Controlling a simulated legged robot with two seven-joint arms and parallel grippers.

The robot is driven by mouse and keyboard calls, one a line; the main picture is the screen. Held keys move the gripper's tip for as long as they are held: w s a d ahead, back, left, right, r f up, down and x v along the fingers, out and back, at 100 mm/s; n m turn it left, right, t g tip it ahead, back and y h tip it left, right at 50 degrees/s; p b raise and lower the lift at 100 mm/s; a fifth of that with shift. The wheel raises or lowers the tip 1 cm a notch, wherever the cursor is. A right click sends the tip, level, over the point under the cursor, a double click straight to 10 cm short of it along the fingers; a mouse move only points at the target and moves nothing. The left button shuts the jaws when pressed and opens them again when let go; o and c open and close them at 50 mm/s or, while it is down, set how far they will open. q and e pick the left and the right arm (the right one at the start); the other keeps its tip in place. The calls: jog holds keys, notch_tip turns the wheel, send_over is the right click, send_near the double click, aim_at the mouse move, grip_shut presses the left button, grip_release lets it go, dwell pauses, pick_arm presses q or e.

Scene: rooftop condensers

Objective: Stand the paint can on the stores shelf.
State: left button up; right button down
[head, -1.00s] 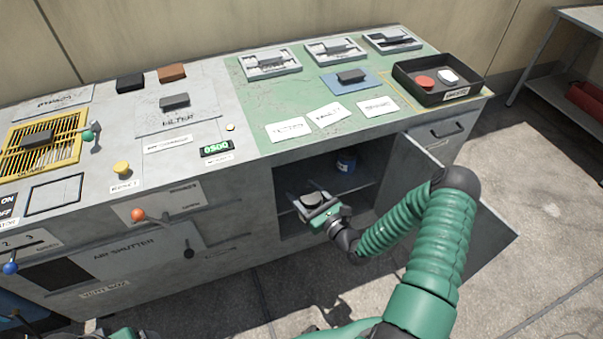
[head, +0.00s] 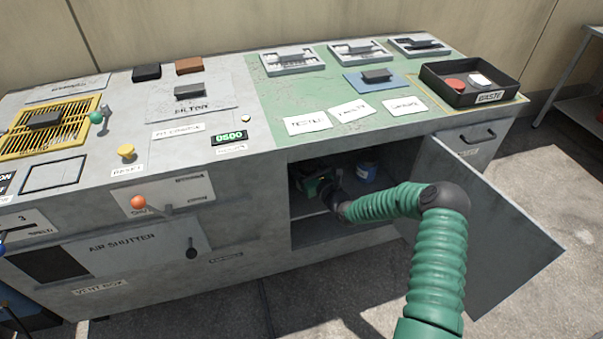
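The gripper's fingers are dark and small in the shade. I cannot tell whether they are open or shut, or whether they hold anything. My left gripper is out of view.
The cabinet door (head: 500,235) stands open on the right. The worktop above the opening carries a black waste tray (head: 478,92), white cards (head: 352,111) and a blue mat (head: 360,85). Levers, such as the orange-knobbed one (head: 139,203), stick out from the front at left.

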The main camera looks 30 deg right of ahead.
jog(key=f+b, duration=0.2)
jog(key=f, duration=0.1)
jog(key=shift+w+d+f, duration=0.1)
jog(key=shift+w+f, duration=0.1)
jog(key=shift+f, duration=0.1)
jog(key=shift+r, duration=0.35)
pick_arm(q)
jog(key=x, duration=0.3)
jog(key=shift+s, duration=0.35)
pick_arm(e)
jog(key=shift+c, duration=1.6)
grip_release()
jog(key=shift+f, duration=0.1)
jog(key=s+p, duration=0.3)
jog(key=s, duration=0.2)
jog(key=s+p, duration=0.3)
jog(key=s, duration=0.3)
jog(key=shift+s+d+r, duration=0.15)
jog(key=shift+s+r, duration=0.05)
jog(key=shift+s, duration=0.1)
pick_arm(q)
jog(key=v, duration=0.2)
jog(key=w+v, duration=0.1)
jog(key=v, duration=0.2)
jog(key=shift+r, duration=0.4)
pick_arm(e)
jog(key=shift+s+f, duration=0.15)
jog(key=shift+s, duration=0.1)
